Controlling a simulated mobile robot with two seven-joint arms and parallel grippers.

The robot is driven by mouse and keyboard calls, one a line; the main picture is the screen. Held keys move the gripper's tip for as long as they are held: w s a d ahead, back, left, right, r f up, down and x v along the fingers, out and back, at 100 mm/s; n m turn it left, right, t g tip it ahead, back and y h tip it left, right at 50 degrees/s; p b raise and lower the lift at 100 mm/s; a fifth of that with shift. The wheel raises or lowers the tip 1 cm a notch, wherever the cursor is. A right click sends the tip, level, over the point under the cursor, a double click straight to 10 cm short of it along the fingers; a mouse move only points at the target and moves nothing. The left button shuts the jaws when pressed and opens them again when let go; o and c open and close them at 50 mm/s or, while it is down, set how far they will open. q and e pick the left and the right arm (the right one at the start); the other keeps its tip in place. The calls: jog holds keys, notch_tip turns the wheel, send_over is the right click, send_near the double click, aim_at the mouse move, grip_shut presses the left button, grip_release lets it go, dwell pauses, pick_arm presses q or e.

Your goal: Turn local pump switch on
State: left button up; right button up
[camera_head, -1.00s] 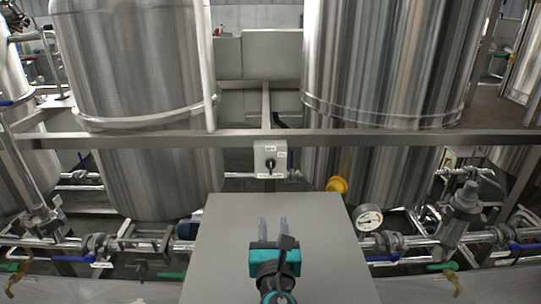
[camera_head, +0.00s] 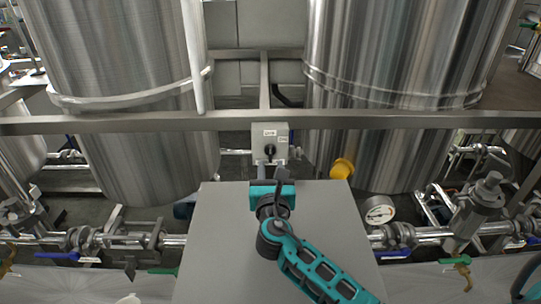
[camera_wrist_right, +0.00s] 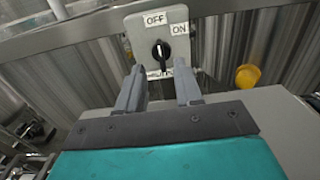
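The local pump switch is a black rotary knob (camera_wrist_right: 160,50) on a light grey box (camera_head: 270,141), fixed to the rail between the two tanks. In the right wrist view its labels read OFF above and ON to the upper right. The knob stands about upright, towards OFF. My right gripper (camera_wrist_right: 160,85) is open and empty, its two grey fingers pointing at the box just below and in front of the knob. In the head view the fingers (camera_head: 269,170) reach close to the box's lower edge. My left gripper is not in view.
A grey flat-topped panel (camera_head: 220,235) lies under my right arm. A yellow cap (camera_head: 342,168) and a pressure gauge (camera_head: 379,210) stand to its right.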

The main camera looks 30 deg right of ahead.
aim_at(270, 153)
jog(key=x, duration=0.6)
jog(key=shift+w, duration=0.1)
jog(key=shift+c, duration=0.2)
grip_shut()
